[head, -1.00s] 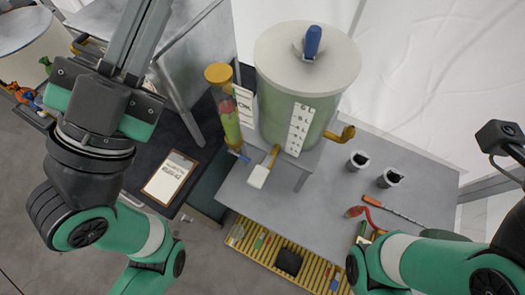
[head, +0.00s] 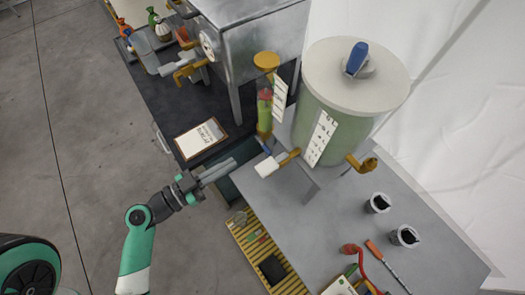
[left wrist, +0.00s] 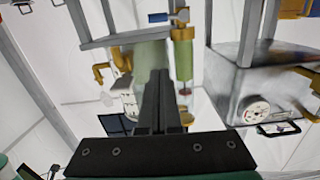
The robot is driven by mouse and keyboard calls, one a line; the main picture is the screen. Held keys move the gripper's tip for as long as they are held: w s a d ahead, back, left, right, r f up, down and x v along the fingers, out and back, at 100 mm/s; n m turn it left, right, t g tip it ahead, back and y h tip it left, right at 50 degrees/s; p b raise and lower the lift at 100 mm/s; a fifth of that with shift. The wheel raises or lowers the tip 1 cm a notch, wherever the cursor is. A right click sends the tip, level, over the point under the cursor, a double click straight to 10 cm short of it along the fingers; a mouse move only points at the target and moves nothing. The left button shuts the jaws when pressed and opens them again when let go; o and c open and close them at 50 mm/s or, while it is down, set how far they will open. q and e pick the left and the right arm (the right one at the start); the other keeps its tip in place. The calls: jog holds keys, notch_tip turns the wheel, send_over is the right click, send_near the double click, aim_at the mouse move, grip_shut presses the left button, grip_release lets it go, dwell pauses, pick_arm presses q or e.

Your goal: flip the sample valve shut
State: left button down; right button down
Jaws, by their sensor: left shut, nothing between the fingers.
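A green tank (head: 338,110) with a pale lid stands on the grey table. At its base a brass outlet with a white handle (head: 267,167) points toward the front edge. A small blue lever (head: 265,146) sits below the green sight tube (head: 265,108). Which of these is the sample valve is not labelled. Another brass spout (head: 364,164) is on the tank's right side. My left gripper (head: 233,165) is shut and empty, left of the white handle and apart from it. In the left wrist view its fingers (left wrist: 160,85) point toward the tank and sight tube (left wrist: 183,62). My right gripper is out of view.
A steel box with a gauge (head: 208,45) and brass valves stands behind left. A clipboard (head: 200,138) lies on the dark bench. Two grey cups (head: 404,237) and a red-tubed tool (head: 352,250) are on the table. A yellow slatted rack (head: 260,252) lies below the front edge.

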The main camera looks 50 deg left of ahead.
pick_arm(q)
jog(key=p, duration=0.3)
send_over(264, 147)
jog(key=s+d, duration=0.1)
jog(key=s, duration=0.3)
jog(key=f+b, duration=0.1)
jog(key=f, duration=0.1)
jog(key=w+f+b, duration=0.1)
jog(key=f, duration=0.1)
jog(key=shift+w+d+f, duration=0.1)
jog(key=shift+w+f, duration=0.1)
